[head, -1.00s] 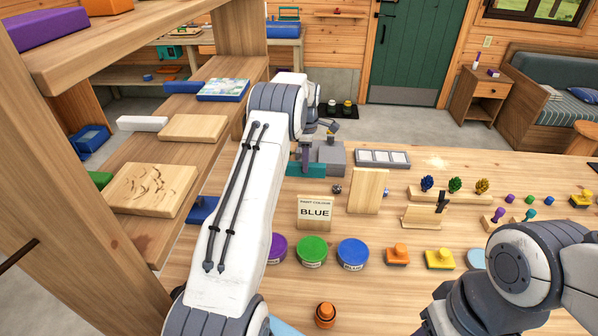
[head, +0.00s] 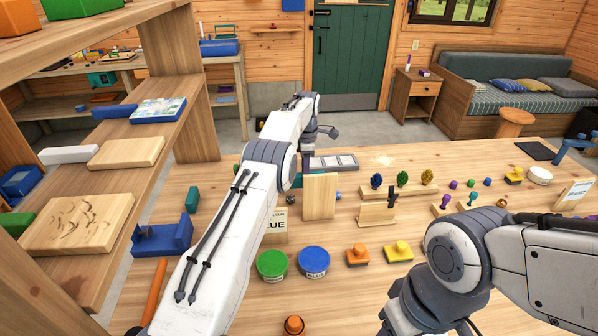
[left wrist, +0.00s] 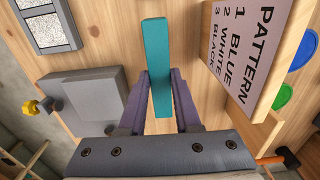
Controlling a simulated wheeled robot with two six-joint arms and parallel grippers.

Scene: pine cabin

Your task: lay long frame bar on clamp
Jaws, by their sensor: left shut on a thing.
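A teal bar (left wrist: 158,60), which looks like the long frame bar, is held between the purple fingers of my left gripper (left wrist: 161,82) in the left wrist view. The bar sticks out past the fingertips above the wooden table. A blue fixture (head: 163,237) stands at the table's left end. The right gripper is outside the picture.
A pattern board (left wrist: 245,45) stands close right of the bar; its plain back (head: 320,197) shows in the head view. A tray with white cells (head: 333,162) lies behind it. Green (head: 272,264) and blue (head: 313,261) tins stand in front. Wooden shelves (head: 125,153) border the left.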

